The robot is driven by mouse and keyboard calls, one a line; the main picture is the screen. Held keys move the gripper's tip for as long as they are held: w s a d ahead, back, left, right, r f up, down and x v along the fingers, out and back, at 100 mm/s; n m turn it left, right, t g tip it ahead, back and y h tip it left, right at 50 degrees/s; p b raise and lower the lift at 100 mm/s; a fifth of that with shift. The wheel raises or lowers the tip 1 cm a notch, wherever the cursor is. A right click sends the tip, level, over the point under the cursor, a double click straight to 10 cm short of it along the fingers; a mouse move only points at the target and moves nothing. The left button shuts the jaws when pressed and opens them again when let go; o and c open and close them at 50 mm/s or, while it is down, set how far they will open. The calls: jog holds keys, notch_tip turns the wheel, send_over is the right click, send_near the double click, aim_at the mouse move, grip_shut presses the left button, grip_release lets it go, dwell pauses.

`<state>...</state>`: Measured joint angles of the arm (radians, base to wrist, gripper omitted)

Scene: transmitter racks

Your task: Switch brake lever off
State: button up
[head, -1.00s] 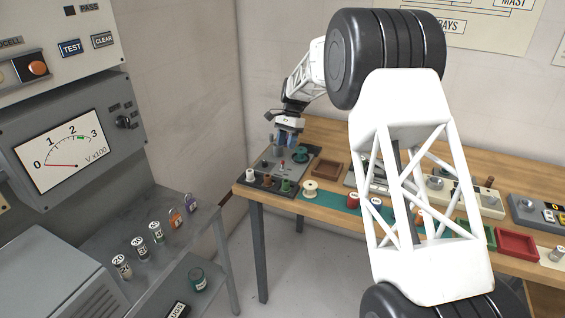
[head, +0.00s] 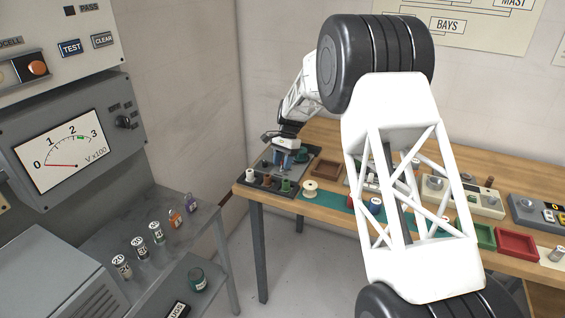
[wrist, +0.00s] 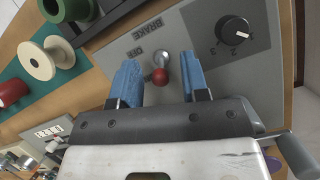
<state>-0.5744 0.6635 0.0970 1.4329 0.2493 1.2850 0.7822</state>
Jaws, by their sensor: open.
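The brake lever (wrist: 160,72) is a short metal stick with a red ball tip, on a grey panel (wrist: 198,60) in the wrist view. The words BRAKE and OFF are printed beside it. My gripper (wrist: 162,78) is open, with its blue fingers on either side of the lever. The red ball shows between the fingers; I cannot tell whether either finger touches it. In the head view my gripper (head: 288,162) is low over the panel at the bench's left end and hides most of the lever.
A black knob (wrist: 232,30) with numbers sits on the same panel. A cream spool (wrist: 48,58) and a green spool (head: 286,186) stand near. A brown tray (head: 325,168) lies to the right on the wooden bench (head: 330,200).

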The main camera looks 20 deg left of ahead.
jog(key=shift+c, duration=0.4)
grip_shut()
jog(key=shift+s+t, duration=0.15)
jog(key=shift+t, duration=0.25)
jog(key=shift+s+t, duration=0.25)
jog(key=shift+t, duration=0.45)
jog(key=shift+s+t, duration=0.2)
jog(key=shift+t, duration=0.5)
jog(key=shift+s+t, duration=0.25)
jog(key=shift+t, duration=0.6)
jog(key=shift+s+t, duration=0.25)
jog(key=shift+t, duration=0.6)
jog(key=shift+f, duration=0.1)
jog(key=shift+o, duration=0.4)
grip_release()
